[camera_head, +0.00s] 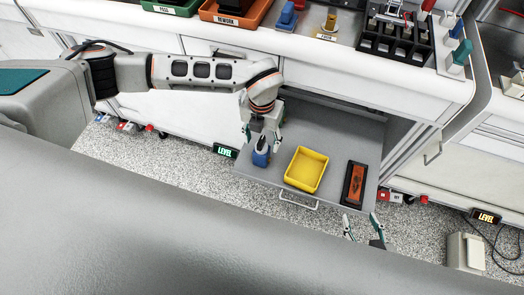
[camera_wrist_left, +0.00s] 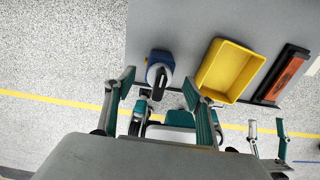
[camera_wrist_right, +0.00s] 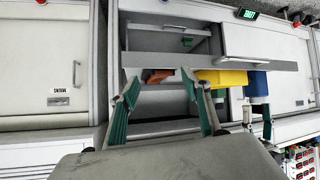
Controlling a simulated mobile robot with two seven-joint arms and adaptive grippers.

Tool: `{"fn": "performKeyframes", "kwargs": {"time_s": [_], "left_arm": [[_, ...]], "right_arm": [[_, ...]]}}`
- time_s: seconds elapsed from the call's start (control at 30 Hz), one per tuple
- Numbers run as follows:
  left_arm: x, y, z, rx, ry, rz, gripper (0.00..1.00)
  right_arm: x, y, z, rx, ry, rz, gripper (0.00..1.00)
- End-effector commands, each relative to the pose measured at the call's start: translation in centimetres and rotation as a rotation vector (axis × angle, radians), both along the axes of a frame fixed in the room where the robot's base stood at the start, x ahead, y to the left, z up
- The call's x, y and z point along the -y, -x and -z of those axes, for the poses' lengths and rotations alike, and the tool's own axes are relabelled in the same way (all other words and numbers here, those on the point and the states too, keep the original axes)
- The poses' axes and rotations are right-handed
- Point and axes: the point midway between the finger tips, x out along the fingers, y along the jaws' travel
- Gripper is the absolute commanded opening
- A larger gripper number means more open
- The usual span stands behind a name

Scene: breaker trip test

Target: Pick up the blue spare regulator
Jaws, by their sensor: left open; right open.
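The blue spare regulator (camera_head: 261,157) stands on the grey pulled-out drawer, left of the yellow bin. My left gripper (camera_head: 262,142) reaches down just above and behind it, with open fingers and nothing between them. In the left wrist view the regulator (camera_wrist_left: 160,66), with its dark top part, lies ahead between the two fingertips (camera_wrist_left: 158,82). I cannot tell whether the fingers touch it. My right gripper (camera_head: 362,222) is open and empty, in front of the drawer's right corner.
The yellow bin (camera_head: 307,169) is empty and sits mid-drawer. A black tray with an orange item (camera_head: 355,184) lies at the drawer's right. The drawer handle (camera_head: 298,201) faces the front. The white counter edge (camera_head: 330,59) is above the drawer, carrying trays and parts.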

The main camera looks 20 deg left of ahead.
Motion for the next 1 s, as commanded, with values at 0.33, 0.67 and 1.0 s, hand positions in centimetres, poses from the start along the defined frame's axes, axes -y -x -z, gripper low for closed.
{"fn": "performKeyframes", "kwargs": {"time_s": [0.33, 0.67, 1.0], "left_arm": [[0.0, 0.3, 3.6, -0.004, 0.002, 0.000, 0.54], [0.0, 0.1, 6.1, 0.000, 0.003, 0.001, 0.54], [0.0, 0.2, 6.1, -0.001, 0.003, 0.001, 0.00]], "right_arm": [[0.0, 1.1, 1.1, -0.023, 0.006, -0.003, 0.48], [0.0, 0.9, 1.1, -0.017, 0.009, -0.005, 0.48], [0.0, 0.6, 0.8, -0.010, 0.008, -0.004, 0.48]]}}
